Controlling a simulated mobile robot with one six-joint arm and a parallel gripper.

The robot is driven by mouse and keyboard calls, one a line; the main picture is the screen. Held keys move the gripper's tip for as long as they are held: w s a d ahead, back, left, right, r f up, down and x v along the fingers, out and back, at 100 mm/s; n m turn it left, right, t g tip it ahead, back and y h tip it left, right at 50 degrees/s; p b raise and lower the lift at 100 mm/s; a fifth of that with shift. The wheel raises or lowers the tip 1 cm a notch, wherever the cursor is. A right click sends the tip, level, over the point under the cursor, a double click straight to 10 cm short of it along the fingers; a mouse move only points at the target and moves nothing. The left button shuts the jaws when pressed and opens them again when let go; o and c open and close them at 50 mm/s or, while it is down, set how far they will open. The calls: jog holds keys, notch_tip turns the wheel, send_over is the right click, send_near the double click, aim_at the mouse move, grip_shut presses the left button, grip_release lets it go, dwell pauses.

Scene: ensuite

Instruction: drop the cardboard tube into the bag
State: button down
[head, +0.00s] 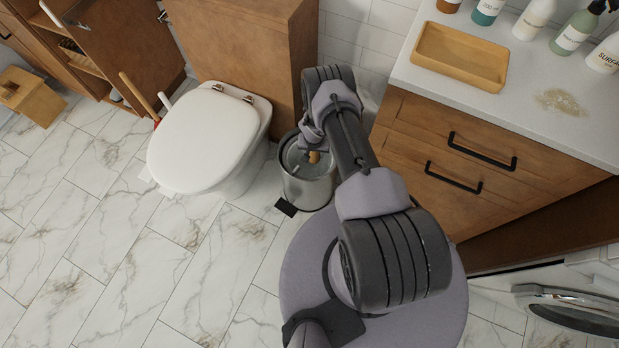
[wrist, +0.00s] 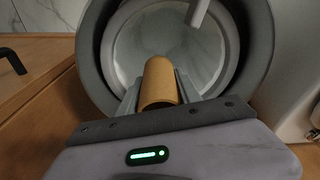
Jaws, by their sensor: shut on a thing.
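The cardboard tube (wrist: 160,82) is a short brown roll held between the two fingers of my gripper (wrist: 160,88). The bag (wrist: 128,50) appears as a pale lining inside the round bin. In the wrist view the tube points into the lined opening. I cannot tell how deep the tube is relative to the rim.
The metal bin (head: 305,192) stands between the white toilet (head: 205,135) and the wooden vanity (head: 430,140). Its black pedal (head: 286,207) faces the front. A wooden tray (head: 459,57) and several bottles stand on the counter.

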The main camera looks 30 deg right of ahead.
jog(key=c, duration=0.7)
grip_release()
jog(key=shift+c, duration=0.2)
notch_tip(320, 180, up, 18)
jog(key=s+a+p, duration=0.1)
jog(key=s+p, duration=0.1)
jog(key=p, duration=1.7)
jog(key=shift+a+f, duration=0.25)
jog(key=shift+f, duration=0.1)
